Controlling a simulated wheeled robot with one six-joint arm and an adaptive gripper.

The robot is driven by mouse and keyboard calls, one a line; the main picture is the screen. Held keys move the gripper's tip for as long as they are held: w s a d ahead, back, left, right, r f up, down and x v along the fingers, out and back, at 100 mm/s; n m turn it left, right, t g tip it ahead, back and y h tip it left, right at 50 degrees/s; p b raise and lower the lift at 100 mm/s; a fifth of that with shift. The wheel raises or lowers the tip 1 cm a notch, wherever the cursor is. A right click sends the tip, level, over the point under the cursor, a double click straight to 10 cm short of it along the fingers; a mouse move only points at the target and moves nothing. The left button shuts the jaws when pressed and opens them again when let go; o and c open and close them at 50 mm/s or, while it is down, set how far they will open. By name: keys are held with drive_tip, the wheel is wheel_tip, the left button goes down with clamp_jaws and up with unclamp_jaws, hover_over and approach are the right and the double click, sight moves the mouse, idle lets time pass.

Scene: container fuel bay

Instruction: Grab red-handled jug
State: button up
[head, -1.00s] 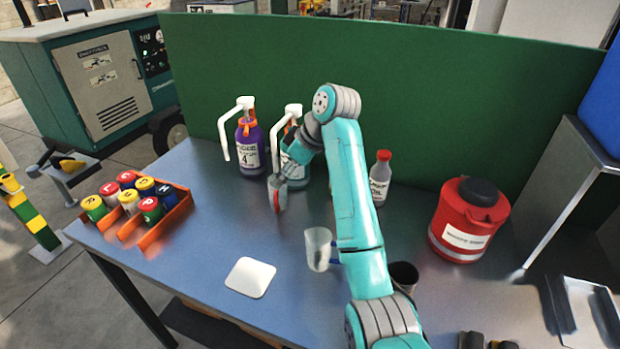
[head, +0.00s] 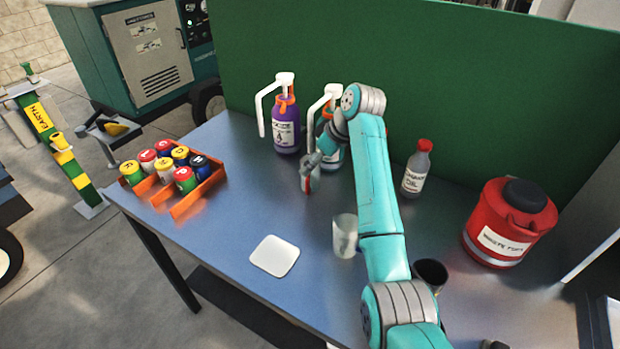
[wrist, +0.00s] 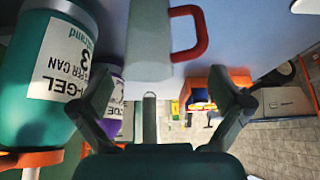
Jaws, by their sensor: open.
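The red-handled jug (wrist: 150,45) is a pale grey vessel with a red loop handle on its right side in the wrist view. In the head view the jug (head: 311,181) stands on the table in front of the pump bottles, partly covered by my gripper. My gripper (wrist: 161,80) is open, with one finger to each side of the jug's line in the wrist view. The jug lies just beyond the fingertips, and I cannot tell whether they touch it. In the head view my gripper (head: 314,162) is at the jug's upper part.
A purple pump bottle (head: 286,130) is behind. A clear jug (head: 344,236), dark cup (head: 430,272), oil bottle (head: 416,170) and red waste can (head: 508,228) stand right. An orange rack (head: 172,209) holds several coloured cans.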

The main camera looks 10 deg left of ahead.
drive_tip(key=shift+w+a+f, duration=0.1)
drive_tip(key=shift+a+f, duration=0.25)
drive_tip(key=shift+f, duration=0.3)
clamp_jaws()
drive_tip(key=shift+r, duration=0.1)
